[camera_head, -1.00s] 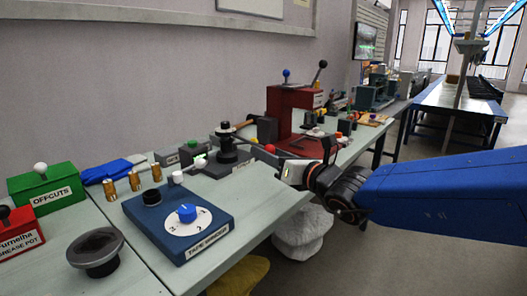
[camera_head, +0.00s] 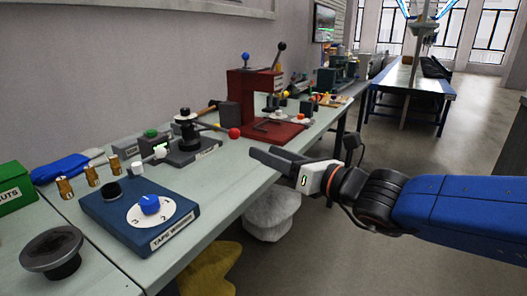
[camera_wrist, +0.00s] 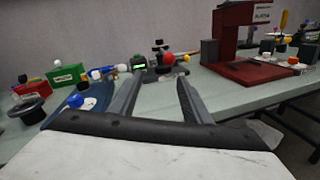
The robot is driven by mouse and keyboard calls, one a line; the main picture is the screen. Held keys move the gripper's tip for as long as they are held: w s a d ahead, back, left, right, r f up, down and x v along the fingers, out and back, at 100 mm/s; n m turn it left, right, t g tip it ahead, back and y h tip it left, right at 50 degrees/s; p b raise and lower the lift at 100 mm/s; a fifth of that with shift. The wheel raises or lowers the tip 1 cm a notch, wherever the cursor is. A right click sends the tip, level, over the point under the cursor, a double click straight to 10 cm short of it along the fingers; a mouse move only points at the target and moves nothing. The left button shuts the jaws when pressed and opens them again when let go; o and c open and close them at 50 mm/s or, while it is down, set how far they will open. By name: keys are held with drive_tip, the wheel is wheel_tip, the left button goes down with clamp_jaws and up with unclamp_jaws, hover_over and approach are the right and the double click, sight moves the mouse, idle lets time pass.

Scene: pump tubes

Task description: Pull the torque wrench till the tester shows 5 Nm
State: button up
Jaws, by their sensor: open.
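The torque tester (camera_head: 188,150) is a dark block on the bench with a black post, and it also shows in the wrist view (camera_wrist: 158,47). A lever with a red ball end (camera_head: 234,133), apparently the torque wrench, sticks out from it to the right. The red ball (camera_wrist: 169,59) lies ahead of my fingers in the wrist view. A small box with a lit green display (camera_head: 150,133) stands beside the tester; its reading is too small to tell. My gripper (camera_head: 262,155) is open and empty, near the bench's front edge, apart from the ball. My fingers (camera_wrist: 158,82) also show in the wrist view.
A blue tape winder (camera_head: 120,222) with a dial stands at the front left, brass pieces (camera_head: 90,176) behind it. A red press (camera_head: 250,108) stands to the right of the tester. Bare bench (camera_head: 235,168) lies between tester and front edge. A white sack-like object (camera_head: 272,215) is below.

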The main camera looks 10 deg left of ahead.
drive_tip(key=shift+d, duration=0.1)
drive_tip(key=shift+c, duration=0.6)
drive_tip(key=c, duration=0.5)
drive_tip(key=w+n, duration=0.2)
drive_tip(key=n, duration=0.1)
drive_tip(key=w+a+r+n+g+y, duration=0.1)
drive_tip(key=w+n, duration=0.2)
drive_tip(key=n, duration=0.1)
drive_tip(key=w+n+g+y, duration=0.1)
drive_tip(key=w+n, duration=0.2)
drive_tip(key=n, duration=0.1)
drive_tip(key=shift+w+a+r, duration=0.1)
drive_tip(key=shift+a+r, duration=0.05)
drive_tip(key=shift+r, duration=0.1)
clamp_jaws()
drive_tip(key=w+d+f+n+g+y, duration=0.1)
drive_tip(key=w+d+n+g, duration=0.15)
drive_tip(key=n, duration=0.35)
drive_tip(key=w+d+f+n+g, duration=0.1)
drive_tip(key=w+f+n+g, duration=0.1)
drive_tip(key=w+n+g, duration=0.3)
drive_tip(key=s+a+n+t, duration=0.2)
drive_tip(key=s+a, duration=0.1)
drive_tip(key=a, duration=0.7)
drive_tip(key=shift+a+r, duration=0.3)
drive_tip(key=shift+r, duration=0.1)
